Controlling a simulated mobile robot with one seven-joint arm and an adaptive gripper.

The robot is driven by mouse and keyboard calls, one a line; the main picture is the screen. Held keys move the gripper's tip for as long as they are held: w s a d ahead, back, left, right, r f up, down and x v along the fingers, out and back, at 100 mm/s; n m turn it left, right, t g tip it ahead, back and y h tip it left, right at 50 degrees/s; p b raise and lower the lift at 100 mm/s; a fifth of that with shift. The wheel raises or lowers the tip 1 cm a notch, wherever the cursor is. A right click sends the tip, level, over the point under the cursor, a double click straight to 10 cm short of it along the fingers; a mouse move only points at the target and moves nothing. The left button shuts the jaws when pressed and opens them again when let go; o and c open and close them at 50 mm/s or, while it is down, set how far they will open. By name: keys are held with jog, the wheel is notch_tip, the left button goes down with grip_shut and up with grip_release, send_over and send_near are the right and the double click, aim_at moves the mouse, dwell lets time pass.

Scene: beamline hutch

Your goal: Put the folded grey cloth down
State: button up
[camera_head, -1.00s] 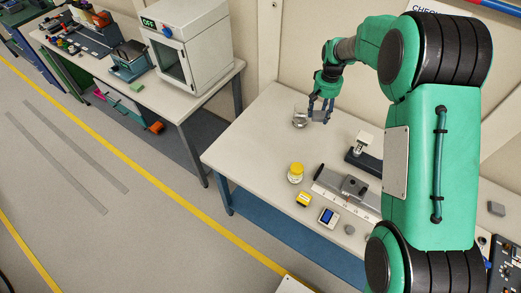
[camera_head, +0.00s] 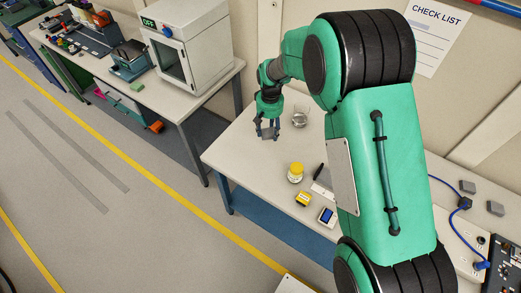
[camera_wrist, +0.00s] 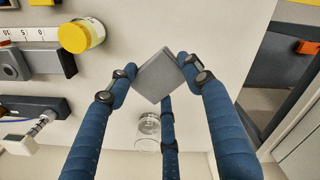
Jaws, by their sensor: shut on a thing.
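The folded grey cloth (camera_wrist: 166,75) is a small grey block-like pad between the fingertips of my gripper (camera_wrist: 160,75) in the wrist view. My gripper is shut on it. In the head view my gripper (camera_head: 268,132) points down over the left part of the pale table (camera_head: 235,148), and the cloth (camera_head: 268,133) shows small and dark at its fingertips. I cannot tell the exact gap between the cloth and the tabletop.
A glass beaker (camera_head: 300,118) stands right of my gripper. A yellow-lidded jar (camera_head: 295,172), a yellow box (camera_head: 303,199) and a small meter (camera_head: 327,216) are nearer the front. The table's left end is clear. A white cabinet (camera_head: 190,45) stands on another bench.

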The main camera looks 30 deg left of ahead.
notch_tip(320, 180, down, 11)
jog(key=shift+f, duration=0.15)
dwell(0.4)
jog(key=w+a, duration=0.3)
jog(key=w+a+f, duration=0.1)
jog(key=w+a, duration=0.7)
jog(key=shift+w+a+f, duration=0.15)
jog(key=shift+f, duration=0.05)
dwell(0.4)
jog(key=shift+f, duration=1.8)
jog(key=shift+f, duration=0.1)
jog(key=o, duration=0.8)
jog(key=shift+o, duration=0.2)
